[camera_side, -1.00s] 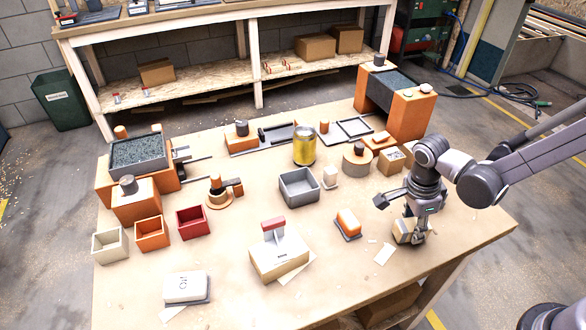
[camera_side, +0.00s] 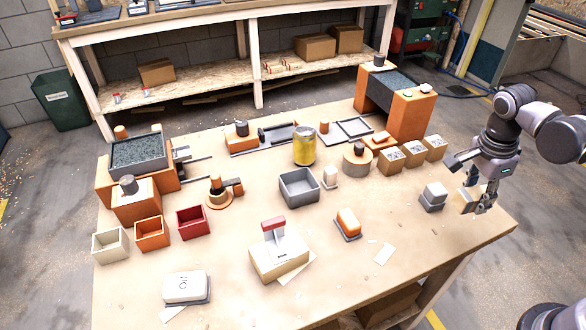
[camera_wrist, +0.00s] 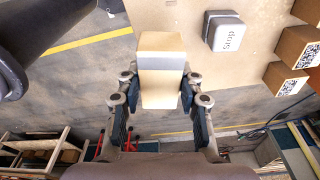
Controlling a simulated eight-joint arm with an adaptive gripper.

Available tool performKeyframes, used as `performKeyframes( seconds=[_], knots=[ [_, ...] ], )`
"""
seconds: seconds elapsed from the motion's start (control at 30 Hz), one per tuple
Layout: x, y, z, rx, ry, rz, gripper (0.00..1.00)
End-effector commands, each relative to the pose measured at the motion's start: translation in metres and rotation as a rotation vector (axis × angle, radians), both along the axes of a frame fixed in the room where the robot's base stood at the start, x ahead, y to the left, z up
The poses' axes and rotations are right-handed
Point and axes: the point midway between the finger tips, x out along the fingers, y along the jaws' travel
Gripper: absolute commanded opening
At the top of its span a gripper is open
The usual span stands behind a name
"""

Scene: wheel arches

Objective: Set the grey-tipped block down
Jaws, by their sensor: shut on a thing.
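My gripper (camera_side: 474,202) is shut on a tan and cream block (camera_side: 466,201) near the table's right edge. In the wrist view the block (camera_wrist: 160,75) sits between the two fingers of my gripper (camera_wrist: 160,88), its far end over the table's edge.
An orange-topped block (camera_side: 348,222) and a grey open box (camera_side: 299,187) are farther left. A white paper slip (camera_side: 384,253) lies in front. The table (camera_side: 420,250) is bare at its front right.

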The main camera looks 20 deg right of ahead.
Motion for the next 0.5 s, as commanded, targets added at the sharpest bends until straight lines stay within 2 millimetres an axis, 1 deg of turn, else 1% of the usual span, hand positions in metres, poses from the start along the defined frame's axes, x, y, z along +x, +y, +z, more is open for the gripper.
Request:
performKeyframes(
  seconds=[0.13, 0.23, 0.3, 0.37, 0.5],
  knots=[
    [0.030, 0.010, 0.009, 0.000, -0.001, 0.043, 0.05],
    [0.061, 0.025, 0.015, 0.000, 0.000, 0.084, 0.05],
    [0.085, 0.039, 0.019, 0.000, 0.000, 0.117, 0.05],
    [0.104, 0.052, 0.022, 0.000, 0.000, 0.145, 0.05],
    [0.145, 0.085, 0.026, 0.000, -0.001, 0.209, 0.05]
  ],
)
